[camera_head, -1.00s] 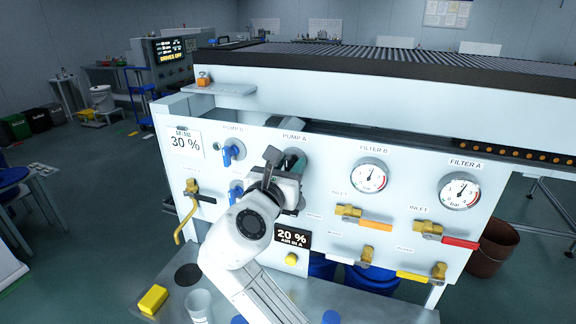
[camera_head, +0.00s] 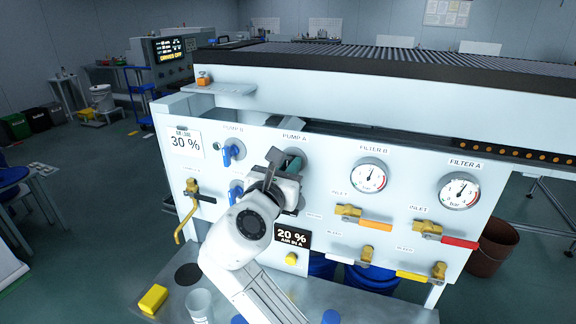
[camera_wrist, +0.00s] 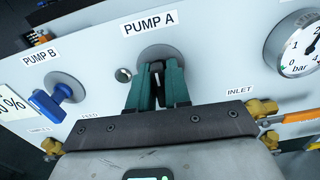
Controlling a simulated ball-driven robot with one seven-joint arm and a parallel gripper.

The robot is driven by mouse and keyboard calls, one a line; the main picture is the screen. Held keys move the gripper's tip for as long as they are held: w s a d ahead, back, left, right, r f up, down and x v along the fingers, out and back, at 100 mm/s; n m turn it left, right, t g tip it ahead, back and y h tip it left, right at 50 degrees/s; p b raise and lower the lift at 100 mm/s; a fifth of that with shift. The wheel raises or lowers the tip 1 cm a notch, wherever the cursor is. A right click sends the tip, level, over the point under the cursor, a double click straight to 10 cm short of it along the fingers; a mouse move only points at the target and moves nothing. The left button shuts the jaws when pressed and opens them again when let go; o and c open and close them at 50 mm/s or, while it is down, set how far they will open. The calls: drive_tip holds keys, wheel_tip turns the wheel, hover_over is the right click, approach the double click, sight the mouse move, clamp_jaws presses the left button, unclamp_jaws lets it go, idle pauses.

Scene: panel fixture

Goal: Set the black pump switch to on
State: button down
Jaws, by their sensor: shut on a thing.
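The black pump switch (camera_wrist: 157,67) sits on its round grey plate under the PUMP A label in the wrist view. My gripper (camera_wrist: 157,85) is at the switch, with its teal fingers on either side of the black handle and shut on it. The fingers hide most of the handle, so its exact angle is hard to tell. In the head view my gripper (camera_head: 291,166) reaches the panel just below the PUMP A label, and my wrist covers the switch there.
The blue PUMP B handle (camera_head: 231,152) is to the left on the white panel (camera_head: 330,150), with another blue handle (camera_head: 236,192) below it. Gauges (camera_head: 369,175) and yellow valves (camera_head: 348,213) are to the right. A yellow block (camera_head: 153,299) and a cup (camera_head: 198,303) stand on the bench below.

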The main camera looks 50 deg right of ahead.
drive_tip(key=m, duration=0.3)
drive_tip(key=shift+m+p, duration=0.3)
drive_tip(key=shift+p, duration=0.05)
drive_tip(key=m, duration=0.4)
drive_tip(key=shift+s+f+m+b, duration=0.1)
drive_tip(key=shift+m+b, duration=0.2)
drive_tip(key=m+b, duration=0.2)
drive_tip(key=m, duration=0.2)
drive_tip(key=shift+f+m, duration=0.15)
drive_tip(key=shift+m, duration=0.15)
drive_tip(key=shift+s+f+m+b, duration=0.1)
drive_tip(key=shift+m+b, duration=1.1)
drive_tip(key=shift+m, duration=1)
drive_tip(key=c, duration=1.2)
unclamp_jaws()
drive_tip(key=shift+o, duration=0.2)
drive_tip(key=b+v, duration=0.1)
drive_tip(key=v, duration=0.9)
drive_tip(key=shift+a, duration=0.35)
drive_tip(key=shift+s, duration=0.15)
